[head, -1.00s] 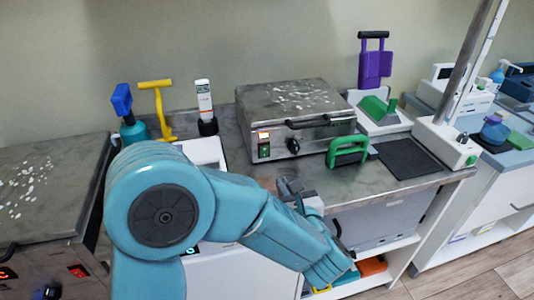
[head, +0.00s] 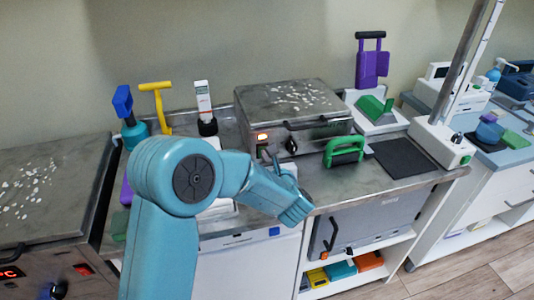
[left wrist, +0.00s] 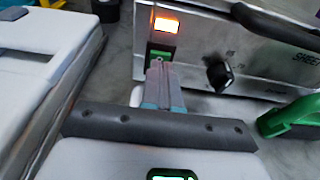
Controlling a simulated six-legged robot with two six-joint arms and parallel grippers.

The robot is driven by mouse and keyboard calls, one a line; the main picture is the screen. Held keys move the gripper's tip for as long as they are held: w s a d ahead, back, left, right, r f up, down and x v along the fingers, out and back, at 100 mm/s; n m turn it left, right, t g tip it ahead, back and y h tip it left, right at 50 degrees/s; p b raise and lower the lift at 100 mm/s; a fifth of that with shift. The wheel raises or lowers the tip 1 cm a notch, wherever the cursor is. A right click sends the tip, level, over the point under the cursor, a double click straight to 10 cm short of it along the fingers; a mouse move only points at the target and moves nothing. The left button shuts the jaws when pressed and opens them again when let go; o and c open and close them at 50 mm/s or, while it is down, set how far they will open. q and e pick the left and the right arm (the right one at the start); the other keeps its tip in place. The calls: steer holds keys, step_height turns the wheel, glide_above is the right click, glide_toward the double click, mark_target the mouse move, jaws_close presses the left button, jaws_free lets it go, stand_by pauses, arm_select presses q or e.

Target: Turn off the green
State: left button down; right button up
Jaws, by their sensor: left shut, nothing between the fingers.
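A steel box (head: 300,108) with a black handle stands on the counter. Its front has a glowing orange lamp (left wrist: 165,25), a green switch (left wrist: 160,48) just below it, and a black knob (left wrist: 216,72) to the right. The lamp (head: 262,137) also shows in the head view, where my gripper mostly hides the switch. My left gripper (left wrist: 160,68) is shut and empty, its tips right in front of the lower part of the switch. I cannot tell whether they touch it. My right gripper is not in view.
A green-handled tool (head: 344,151) lies right of the box's front. A dark mat (head: 402,158) is farther right. A purple-handled item (head: 371,68) stands behind. Blue (head: 123,103) and yellow (head: 156,95) tools stand at the left. Another steel unit (head: 45,190) is at far left.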

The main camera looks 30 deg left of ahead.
arm_select(q)
steer(key=shift+w+a, duration=0.2)
steer(key=shift+a, duration=0.05)
